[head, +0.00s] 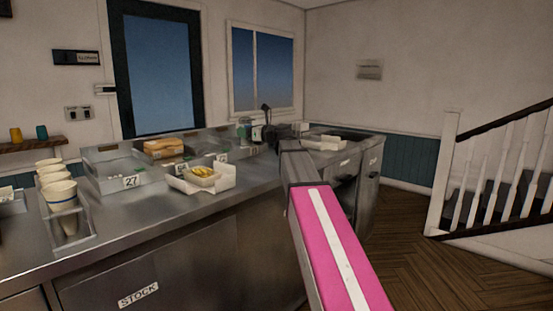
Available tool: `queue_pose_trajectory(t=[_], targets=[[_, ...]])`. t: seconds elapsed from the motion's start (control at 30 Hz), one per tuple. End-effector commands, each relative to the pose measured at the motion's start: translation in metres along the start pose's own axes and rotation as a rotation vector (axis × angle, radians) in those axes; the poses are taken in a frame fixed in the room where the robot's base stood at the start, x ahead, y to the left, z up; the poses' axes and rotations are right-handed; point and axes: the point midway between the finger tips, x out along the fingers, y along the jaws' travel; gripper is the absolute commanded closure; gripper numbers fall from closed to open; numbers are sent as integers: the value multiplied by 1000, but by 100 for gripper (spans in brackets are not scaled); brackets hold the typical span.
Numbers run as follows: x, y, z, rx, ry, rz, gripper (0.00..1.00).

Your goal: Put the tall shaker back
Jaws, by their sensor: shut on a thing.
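My gripper (263,131) is small and dark at the far end of my pink arm, over the back part of the steel counter (130,232). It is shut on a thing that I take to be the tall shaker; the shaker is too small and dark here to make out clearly. A greenish jar-like thing (244,128) shows just left of my gripper. I cannot tell whether it touches the gripper or stands behind it.
A white tray (225,178) with yellow food stands mid-counter. Steel bins, one marked 27 (131,182), and stacked cups (62,196) are at left. An orange cup (15,135) and a teal cup (41,132) stand on a wall shelf. Floor is clear at right.

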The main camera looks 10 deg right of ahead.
Motion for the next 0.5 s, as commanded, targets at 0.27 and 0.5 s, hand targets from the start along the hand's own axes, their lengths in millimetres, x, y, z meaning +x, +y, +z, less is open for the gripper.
queue_pose_trajectory(t=[0.27, 0.5], targets=[[-17, -55, -32, 3, 0, -2, 88], [-30, -93, -56, 1, -1, -1, 88]])
